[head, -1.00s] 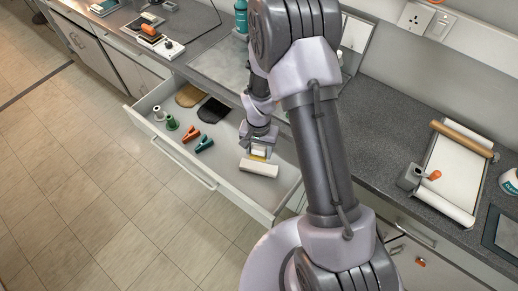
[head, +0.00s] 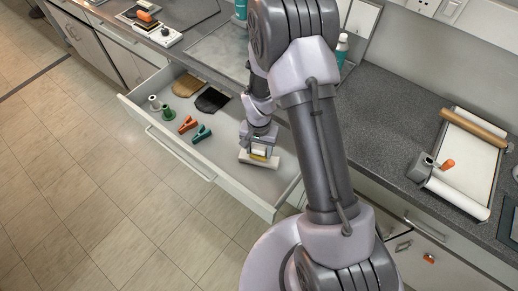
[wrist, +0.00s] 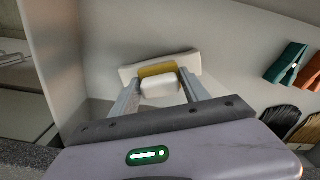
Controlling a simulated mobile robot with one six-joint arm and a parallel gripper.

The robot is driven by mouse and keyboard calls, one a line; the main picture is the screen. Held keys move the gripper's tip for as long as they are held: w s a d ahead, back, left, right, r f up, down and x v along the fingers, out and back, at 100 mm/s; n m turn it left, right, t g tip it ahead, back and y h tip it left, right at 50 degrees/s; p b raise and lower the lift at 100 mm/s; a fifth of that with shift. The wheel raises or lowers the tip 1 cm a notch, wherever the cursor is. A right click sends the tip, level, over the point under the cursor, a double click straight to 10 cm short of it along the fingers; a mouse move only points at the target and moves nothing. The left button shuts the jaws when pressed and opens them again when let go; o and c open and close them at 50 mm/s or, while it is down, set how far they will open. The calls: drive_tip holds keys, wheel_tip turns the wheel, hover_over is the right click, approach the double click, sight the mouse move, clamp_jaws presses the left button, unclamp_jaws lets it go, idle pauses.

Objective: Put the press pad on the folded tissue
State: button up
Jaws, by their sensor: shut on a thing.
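My gripper (head: 259,147) is low inside the open drawer, its fingers pointing down. It is shut on the press pad (wrist: 161,86), a small white rounded block with an ochre layer, seen between the two fingers in the wrist view. The ochre part of the pad also shows in the head view (head: 258,154). A long white bar-shaped piece, which looks like the folded tissue (wrist: 188,62), lies on the drawer floor directly under the pad; its right end shows in the head view (head: 272,165). The pad overlaps its middle; I cannot tell whether they touch.
The drawer (head: 215,186) also holds an orange clip (head: 187,124), a teal clip (head: 202,134), two spools (head: 160,107), and brown (head: 187,85) and black (head: 212,99) flat pieces, all left of the gripper. The drawer walls stand close on the right.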

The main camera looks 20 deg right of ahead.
drive_tip(key=shift+f+b, duration=0.75)
drive_tip(key=shift+f, duration=0.2)
drive_tip(key=o, duration=1.4)
drive_tip(key=shift+r, duration=0.1)
wheel_tip(320, 180, up, 30)
drive_tip(key=s+f+t+p, duration=0.1)
drive_tip(key=s+t+p, duration=0.15)
drive_tip(key=p, duration=0.45)
drive_tip(key=s+a+r+t, duration=0.1)
drive_tip(key=s+r, duration=0.3)
drive_tip(key=s, duration=0.1)
drive_tip(key=s+a+r+n+t+y, duration=0.1)
drive_tip(key=s+r, duration=0.3)
drive_tip(key=s, duration=0.2)
drive_tip(key=s+a+r+n+t+y, duration=0.1)
drive_tip(key=s+a+r, duration=0.1)
drive_tip(key=s+r, duration=0.3)
drive_tip(key=shift+s, duration=0.25)
